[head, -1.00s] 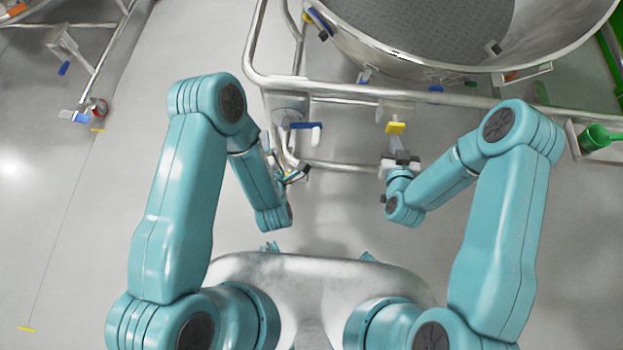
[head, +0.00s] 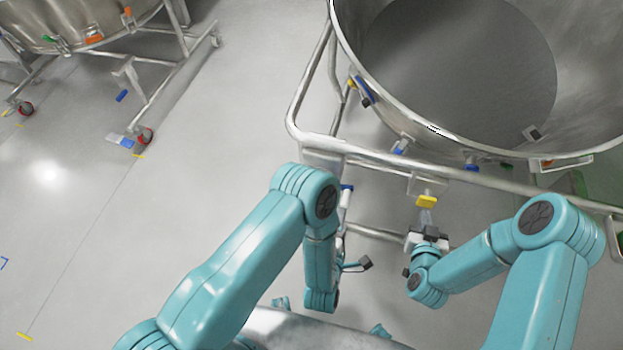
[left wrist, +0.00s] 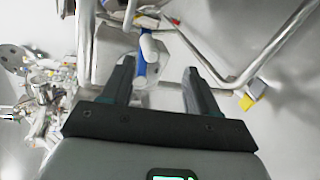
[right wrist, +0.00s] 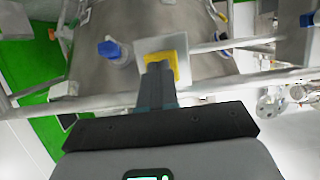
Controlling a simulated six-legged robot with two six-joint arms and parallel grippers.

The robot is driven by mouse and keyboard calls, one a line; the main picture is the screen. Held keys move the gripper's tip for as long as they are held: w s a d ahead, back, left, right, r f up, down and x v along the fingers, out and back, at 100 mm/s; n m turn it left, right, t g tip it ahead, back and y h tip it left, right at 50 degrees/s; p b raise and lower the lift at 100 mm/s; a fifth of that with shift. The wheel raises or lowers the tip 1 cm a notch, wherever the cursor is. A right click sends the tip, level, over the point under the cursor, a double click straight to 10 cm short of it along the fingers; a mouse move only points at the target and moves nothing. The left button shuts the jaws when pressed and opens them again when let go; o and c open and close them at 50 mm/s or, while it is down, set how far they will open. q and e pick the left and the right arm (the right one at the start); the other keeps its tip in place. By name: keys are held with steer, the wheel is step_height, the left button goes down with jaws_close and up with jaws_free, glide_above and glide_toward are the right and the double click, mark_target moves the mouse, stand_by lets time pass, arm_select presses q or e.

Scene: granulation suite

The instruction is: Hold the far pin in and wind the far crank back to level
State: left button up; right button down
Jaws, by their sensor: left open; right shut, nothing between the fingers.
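The yellow pin (head: 426,201) sits on a small plate on the near side of the large steel vessel; it also shows in the right wrist view (right wrist: 181,60). My right gripper (head: 427,222) is shut and empty, its fingertips at the yellow pin; I cannot tell whether they press it in. The crank, with a blue arm and white grip (left wrist: 149,47), is ahead of my left gripper (left wrist: 159,68). In the head view the crank (head: 346,188) is partly hidden by my left arm. The left gripper is open, and the grip is not clasped.
A steel tube frame (head: 460,172) runs around the vessel (head: 365,65), close to both arms. Another wheeled vessel (head: 80,20) stands at upper left.

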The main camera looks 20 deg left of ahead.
mark_target(346, 200)
arm_select(q)
steer(key=x, duration=0.2)
steer(key=r+x, duration=0.1)
steer(key=x, duration=0.4)
steer(key=shift+w+r, duration=0.25)
steer(key=shift+r, duration=0.1)
arm_select(e)
steer(key=shift+w, duration=0.1)
stand_by(1.2)
steer(key=shift+w, duration=1.8)
arm_select(q)
steer(key=c, duration=1.1)
arm_select(e)
steer(key=shift+w, duration=0.15)
